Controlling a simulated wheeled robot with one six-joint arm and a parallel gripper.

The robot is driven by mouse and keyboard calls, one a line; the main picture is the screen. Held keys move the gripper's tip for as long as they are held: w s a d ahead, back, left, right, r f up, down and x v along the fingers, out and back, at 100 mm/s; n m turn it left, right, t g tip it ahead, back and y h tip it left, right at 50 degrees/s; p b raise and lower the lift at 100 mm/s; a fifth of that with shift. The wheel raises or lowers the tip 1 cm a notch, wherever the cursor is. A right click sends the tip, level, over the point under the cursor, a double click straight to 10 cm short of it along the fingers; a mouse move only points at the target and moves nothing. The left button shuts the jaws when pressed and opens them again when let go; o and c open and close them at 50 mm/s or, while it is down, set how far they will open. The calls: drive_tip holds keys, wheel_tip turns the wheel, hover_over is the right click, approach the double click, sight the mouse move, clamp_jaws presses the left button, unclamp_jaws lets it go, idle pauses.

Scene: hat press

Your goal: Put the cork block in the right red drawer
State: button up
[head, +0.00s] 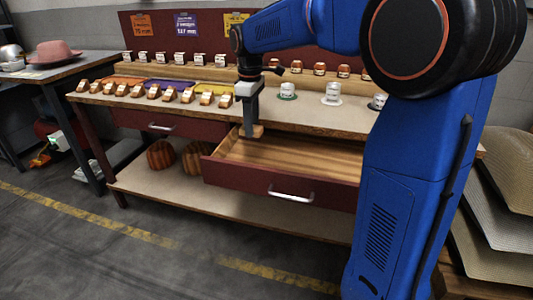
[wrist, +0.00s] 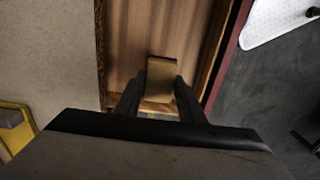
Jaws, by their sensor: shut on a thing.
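My gripper (head: 249,133) is shut on the cork block (wrist: 162,80), a small tan block. The block also shows in the head view (head: 257,131) at the gripper's tips. In the head view they are at the back left part of the open right red drawer (head: 247,183). In the wrist view the block is between the dark fingers, with the drawer's wooden floor (wrist: 133,38) behind it. I cannot tell whether the block touches the floor. The drawer looks empty otherwise, though my arm hides its right end.
The left red drawer (head: 180,125) is shut. Several small blocks and labelled jars stand on the bench top (head: 310,115). Two ribbed brown forms (head: 160,154) sit on the lower shelf (head: 150,183). A stack of woven sheets (head: 490,235) is at the right.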

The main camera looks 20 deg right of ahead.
drive_tip(key=shift+w+d+f, duration=0.1)
drive_tip(key=shift+d+f, duration=0.15)
drive_tip(key=shift+f, duration=4.75)
drive_tip(key=shift+f, duration=0.1)
drive_tip(key=o, duration=1.1)
